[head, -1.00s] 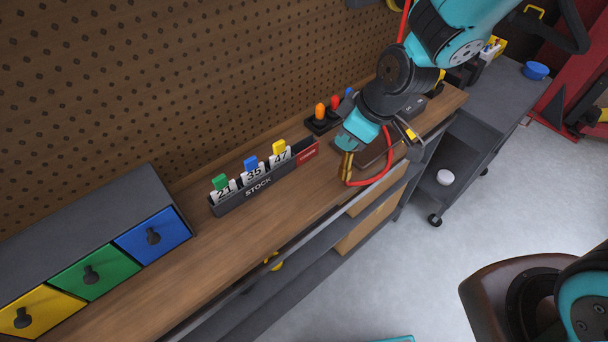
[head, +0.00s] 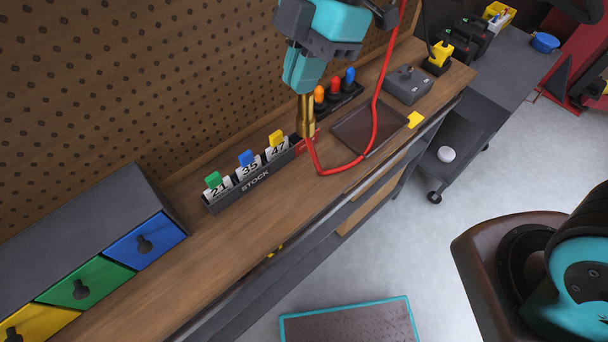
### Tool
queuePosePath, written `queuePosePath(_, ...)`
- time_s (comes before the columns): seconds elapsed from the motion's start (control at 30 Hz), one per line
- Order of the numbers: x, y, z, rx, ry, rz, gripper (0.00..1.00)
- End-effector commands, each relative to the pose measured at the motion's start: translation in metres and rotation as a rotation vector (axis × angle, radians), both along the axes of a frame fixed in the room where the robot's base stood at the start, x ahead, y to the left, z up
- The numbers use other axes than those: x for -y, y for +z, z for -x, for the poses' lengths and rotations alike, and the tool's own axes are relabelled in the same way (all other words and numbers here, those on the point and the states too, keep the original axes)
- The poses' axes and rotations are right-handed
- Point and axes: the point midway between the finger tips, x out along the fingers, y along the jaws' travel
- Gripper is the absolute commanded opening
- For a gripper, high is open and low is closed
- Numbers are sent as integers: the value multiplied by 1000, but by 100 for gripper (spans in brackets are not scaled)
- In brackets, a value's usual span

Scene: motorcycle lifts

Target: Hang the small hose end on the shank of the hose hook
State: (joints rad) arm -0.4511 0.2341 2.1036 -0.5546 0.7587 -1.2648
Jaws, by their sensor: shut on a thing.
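My gripper (head: 304,92) is at the upper middle of the head view, pointing down and shut on the brass hose end (head: 305,118). The hose end hangs upright above the bench, in front of the pegboard. The red hose (head: 375,118) runs from its lower end in a loop over the bench, then up out of the top of the picture. I cannot make out the hose hook or its shank in this view.
A STOCK card holder (head: 250,187) stands on the bench (head: 220,245) below and left of the hose end. Coloured-handled tools (head: 334,90), a dark tray (head: 355,128) and a grey box (head: 407,85) are to the right. Drawers (head: 147,240) stand at the left.

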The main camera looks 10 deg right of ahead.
Motion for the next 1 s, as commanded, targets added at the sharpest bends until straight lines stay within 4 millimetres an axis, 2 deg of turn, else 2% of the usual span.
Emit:
queuePosePath(0.3,0,-85,2,-10,1,7,0)
queuePosePath(0.43,-1,-116,2,-7,3,5,0)
queuePosePath(0.53,-1,-133,2,-5,4,4,0)
queuePosePath(0.7,-2,-147,1,-2,2,1,0)
queuePosePath(0.9,-1,-176,1,-4,2,4,0)
queuePosePath(1.0,-1,-185,1,-2,2,3,0)
